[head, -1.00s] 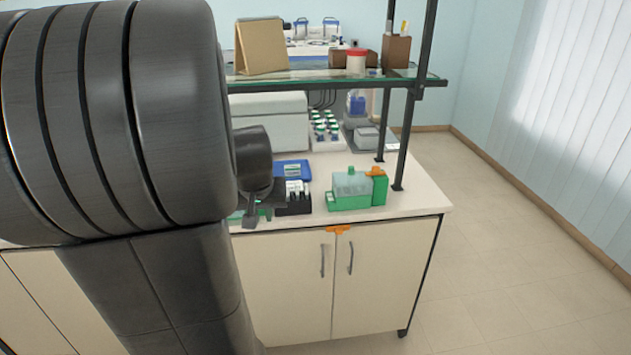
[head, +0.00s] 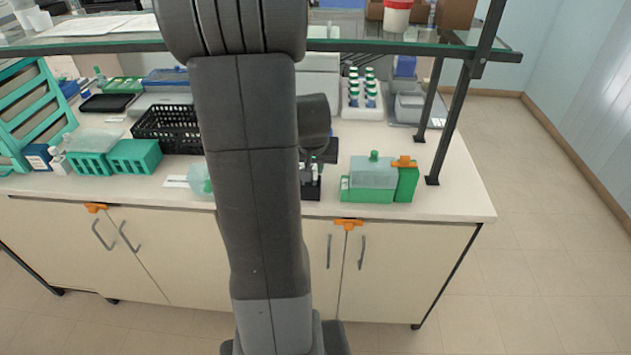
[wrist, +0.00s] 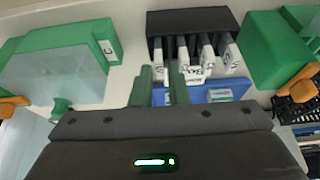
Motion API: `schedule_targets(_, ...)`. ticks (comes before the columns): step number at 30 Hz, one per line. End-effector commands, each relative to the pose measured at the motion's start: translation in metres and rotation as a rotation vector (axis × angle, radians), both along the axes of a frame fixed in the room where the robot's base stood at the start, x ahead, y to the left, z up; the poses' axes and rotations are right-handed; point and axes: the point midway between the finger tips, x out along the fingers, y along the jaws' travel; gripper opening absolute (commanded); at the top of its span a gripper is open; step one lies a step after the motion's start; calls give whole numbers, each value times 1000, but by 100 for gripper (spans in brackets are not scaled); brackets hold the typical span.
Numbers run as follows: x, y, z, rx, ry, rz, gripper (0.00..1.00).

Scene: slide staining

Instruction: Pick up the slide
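A black rack (wrist: 192,22) in the wrist view holds several upright slides (wrist: 229,55) with white, dark-marked ends. It also shows at the counter's front in the head view (head: 311,193), partly hidden by my arm. My gripper (wrist: 160,76) has two green fingers standing apart, with a gap between their tips. The tips point at the left end of the row of slides. The leftmost white slide end shows in line with the gap; I cannot tell if the fingers touch it. In the head view, my wrist is just above the rack.
A green box with a translucent lid (head: 373,175) stands right of the rack; it also shows in the wrist view (wrist: 60,62). A blue object (wrist: 228,90) lies by the rack. A black basket (head: 166,128) and teal holders (head: 134,157) stand left. A glass shelf (head: 400,46) hangs above.

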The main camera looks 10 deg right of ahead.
Motion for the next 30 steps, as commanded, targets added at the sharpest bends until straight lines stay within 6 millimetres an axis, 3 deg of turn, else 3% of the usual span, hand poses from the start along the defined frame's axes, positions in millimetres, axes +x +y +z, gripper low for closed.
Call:
schedule_targets(12, 19, -7, -35, 0, 2, 1, 15)
schedule_targets(20, 20, -7, -37, 0, 0, 0, 15)
schedule_targets(23, 20, -7, -37, 0, 0, 0, 0)
schedule_targets(30, 20, -7, -37, 0, 0, 0, 0)
